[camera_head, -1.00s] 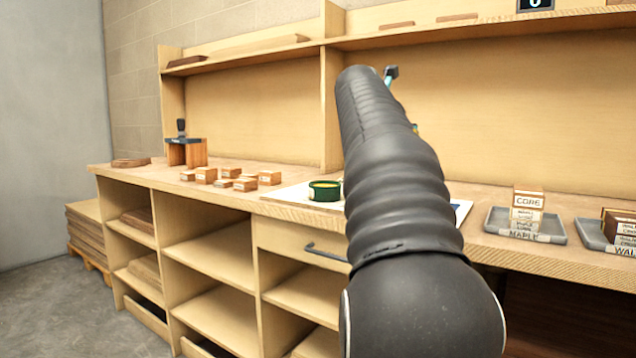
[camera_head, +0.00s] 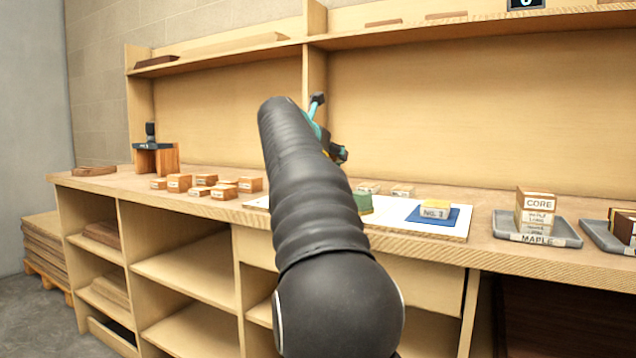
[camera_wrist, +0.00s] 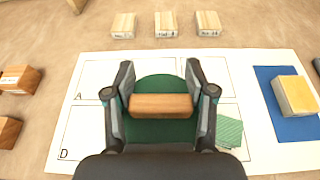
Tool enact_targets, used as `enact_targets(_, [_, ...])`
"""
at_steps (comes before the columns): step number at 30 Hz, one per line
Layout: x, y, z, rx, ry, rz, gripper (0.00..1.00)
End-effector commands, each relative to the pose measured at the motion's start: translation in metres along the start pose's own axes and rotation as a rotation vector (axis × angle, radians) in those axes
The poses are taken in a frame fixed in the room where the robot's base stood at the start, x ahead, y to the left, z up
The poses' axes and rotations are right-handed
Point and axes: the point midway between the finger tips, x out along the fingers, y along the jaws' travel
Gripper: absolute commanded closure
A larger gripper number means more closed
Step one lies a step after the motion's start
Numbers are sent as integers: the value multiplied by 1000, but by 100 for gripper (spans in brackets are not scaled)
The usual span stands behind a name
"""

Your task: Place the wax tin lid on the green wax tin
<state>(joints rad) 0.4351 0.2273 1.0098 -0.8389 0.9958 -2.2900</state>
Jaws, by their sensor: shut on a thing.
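My gripper (camera_wrist: 160,100) is shut on a wooden bar (camera_wrist: 160,106) in the wrist view. The bar lies across a round dark green disc (camera_wrist: 160,131), which looks like the wax tin lid with its handle. In the head view my gripper (camera_head: 328,138) is up beyond my arm, partly hidden by it. I cannot tell whether the disc touches anything below.
A white marked sheet (camera_wrist: 75,132) lies on the bench, with a green patterned piece (camera_wrist: 229,131) right of the disc. A blue pad (camera_wrist: 270,82) carries a light block (camera_wrist: 295,95). Several wooden blocks (camera_head: 224,190) stand left; the MAPLE tray (camera_head: 575,240) is right.

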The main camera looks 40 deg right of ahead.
Motion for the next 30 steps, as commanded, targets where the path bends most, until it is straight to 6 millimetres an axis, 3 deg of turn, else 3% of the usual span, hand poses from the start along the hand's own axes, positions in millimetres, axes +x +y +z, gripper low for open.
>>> enact_targets(6, [4,26,-14,-1,0,3,74])
enact_targets(11, [6,29,-22,-2,0,3,74])
enact_targets(18, [18,28,-53,-2,1,3,74])
enact_targets(28, [18,28,-54,-1,0,3,74])
enact_targets(29, [18,28,-54,-1,0,3,40])
enact_targets(30, [18,28,-54,-1,0,3,30])
